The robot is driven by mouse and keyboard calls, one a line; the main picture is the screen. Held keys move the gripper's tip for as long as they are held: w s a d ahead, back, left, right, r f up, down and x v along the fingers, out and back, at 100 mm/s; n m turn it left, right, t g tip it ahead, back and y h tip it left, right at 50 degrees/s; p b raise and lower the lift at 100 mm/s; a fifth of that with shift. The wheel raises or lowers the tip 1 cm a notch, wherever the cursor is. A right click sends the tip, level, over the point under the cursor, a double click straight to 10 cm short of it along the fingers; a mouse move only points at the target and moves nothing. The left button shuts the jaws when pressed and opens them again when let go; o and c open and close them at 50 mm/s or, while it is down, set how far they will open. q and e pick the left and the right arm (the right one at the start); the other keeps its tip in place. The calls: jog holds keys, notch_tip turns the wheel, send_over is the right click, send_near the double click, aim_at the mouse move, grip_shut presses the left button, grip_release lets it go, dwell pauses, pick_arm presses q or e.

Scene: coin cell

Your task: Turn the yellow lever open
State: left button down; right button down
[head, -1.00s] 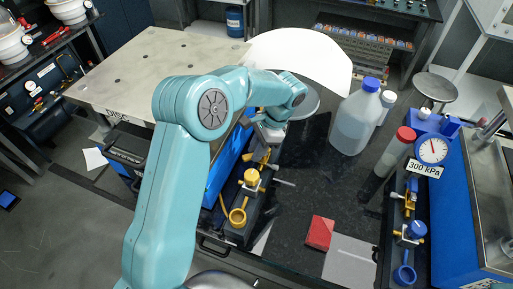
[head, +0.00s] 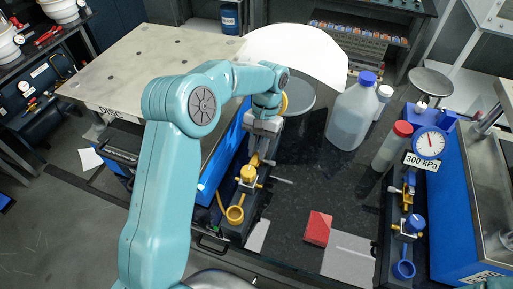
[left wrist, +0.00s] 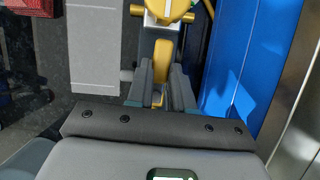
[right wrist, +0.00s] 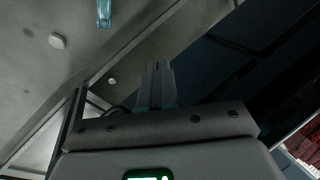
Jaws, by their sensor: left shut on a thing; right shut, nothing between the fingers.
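The yellow lever (left wrist: 162,62) lies between the fingers of my left gripper (left wrist: 161,92) in the left wrist view, pointing roughly along them. The gripper is shut on it. In the head view my left gripper (head: 260,146) reaches down to the valve assembly on the left dark block, and its fingers and wrist hide most of the lever. A yellow-capped valve (head: 248,174) and a yellow ring (head: 235,214) sit nearer on the same block. My right gripper (right wrist: 157,85) is shut and empty in the right wrist view, away from the valves.
A blue panel (left wrist: 245,50) stands close to the right of my left gripper in the wrist view. A red block (head: 317,228), a translucent jug (head: 351,116) and a second valve row with blue fittings (head: 413,225) stand to the right.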

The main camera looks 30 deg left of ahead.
pick_arm(q)
jog(key=shift+w+r+n, duration=0.1)
jog(key=shift+r+n, duration=0.1)
jog(key=shift+n, duration=0.3)
jog(key=c, duration=1)
grip_release()
jog(key=shift+f, duration=0.1)
jog(key=v, duration=1.2)
jog(key=shift+a, duration=0.1)
jog(key=shift+s, duration=0.25)
